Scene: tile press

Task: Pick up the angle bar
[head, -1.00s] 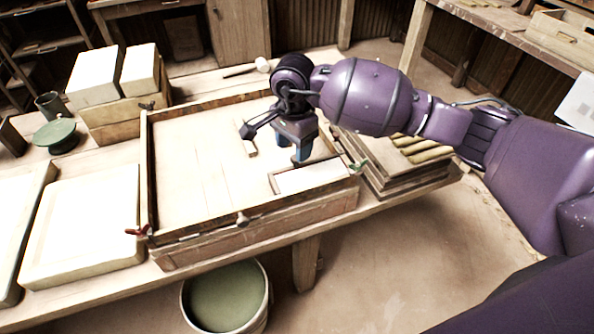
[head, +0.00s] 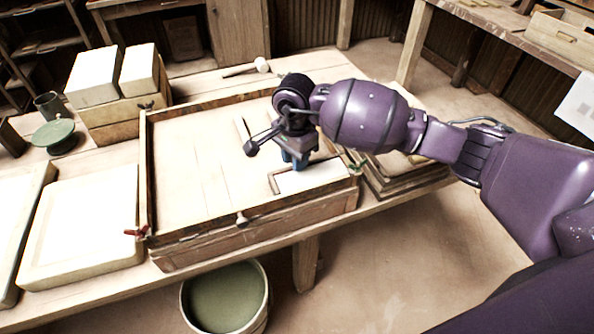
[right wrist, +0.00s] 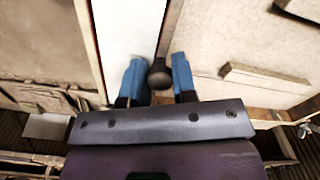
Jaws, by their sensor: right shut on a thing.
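The angle bar (head: 274,184) is a thin brown L-shaped strip. It lies in the shallow wooden frame, along the edges of a white slab (head: 312,177) in the near right corner. My right gripper (head: 297,163) points down over that corner. In the right wrist view its blue fingers (right wrist: 158,80) are closed on both sides of a dark round knob (right wrist: 160,74), which stands on the bar's strip (right wrist: 169,38). The fingers hide part of the bar, and I cannot tell whether it is lifted. My left gripper does not show.
The wooden frame (head: 148,190) surrounds a pale bed with a small wooden strip (head: 242,128) on it. Clamps sit at its edges. White slabs (head: 82,228) lie to the left, and a mallet (head: 247,68) behind. A bucket (head: 226,298) stands on the floor in front.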

